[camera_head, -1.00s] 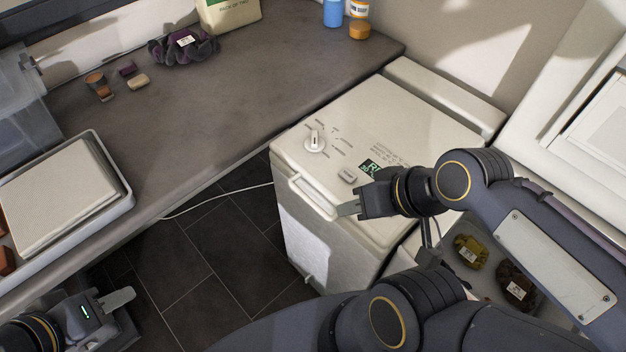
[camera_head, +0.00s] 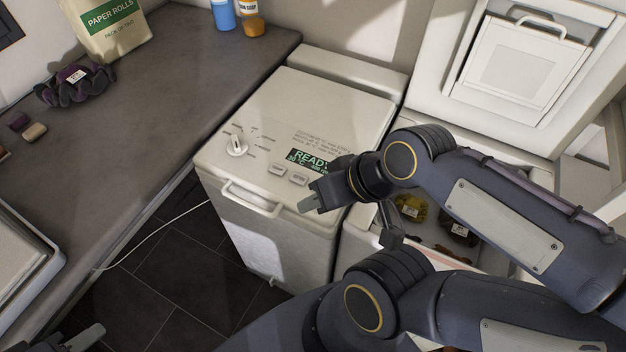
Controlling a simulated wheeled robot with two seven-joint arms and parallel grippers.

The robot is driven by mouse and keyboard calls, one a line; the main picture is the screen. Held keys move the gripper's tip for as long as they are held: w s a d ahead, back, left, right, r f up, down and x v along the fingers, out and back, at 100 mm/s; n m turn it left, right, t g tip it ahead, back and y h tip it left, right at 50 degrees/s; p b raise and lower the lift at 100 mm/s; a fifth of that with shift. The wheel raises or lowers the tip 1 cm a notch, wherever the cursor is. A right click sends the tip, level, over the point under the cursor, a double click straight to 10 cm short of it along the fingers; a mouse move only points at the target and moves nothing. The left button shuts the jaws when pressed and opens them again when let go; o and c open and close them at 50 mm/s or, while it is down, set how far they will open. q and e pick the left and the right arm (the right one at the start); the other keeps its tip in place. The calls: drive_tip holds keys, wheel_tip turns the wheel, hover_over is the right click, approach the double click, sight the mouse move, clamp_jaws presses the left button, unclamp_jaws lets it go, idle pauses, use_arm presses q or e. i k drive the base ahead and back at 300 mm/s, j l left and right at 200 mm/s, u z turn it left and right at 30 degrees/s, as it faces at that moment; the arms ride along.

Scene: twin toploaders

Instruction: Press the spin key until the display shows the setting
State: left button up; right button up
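The closed white toploader (camera_head: 290,110) stands beside the counter, with a dial (camera_head: 237,146) on its top. Its dark display (camera_head: 312,159) reads "READY" with "30 °C" below; my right gripper's arm hides the display's right end. Two small grey keys, a left key (camera_head: 277,169) and a right key (camera_head: 299,179), sit in front of the display; their labels are too small to read. My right gripper (camera_head: 311,204) is near the front edge, just right of and nearer than the right key. Its finger gap is not clear. My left gripper (camera_head: 85,338) shows only partly at the bottom left.
A second toploader to the right has its lid (camera_head: 525,60) up and holds a yellow bundle (camera_head: 411,208) and a dark one. The counter (camera_head: 140,115) at left carries a dark purple bundle (camera_head: 75,86), a paper rolls bag (camera_head: 108,28) and bottles. A handle (camera_head: 250,199) crosses the front.

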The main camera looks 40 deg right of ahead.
sight(300, 179)
drive_tip(key=k+j+z, duration=0.1)
drive_tip(key=z, duration=1)
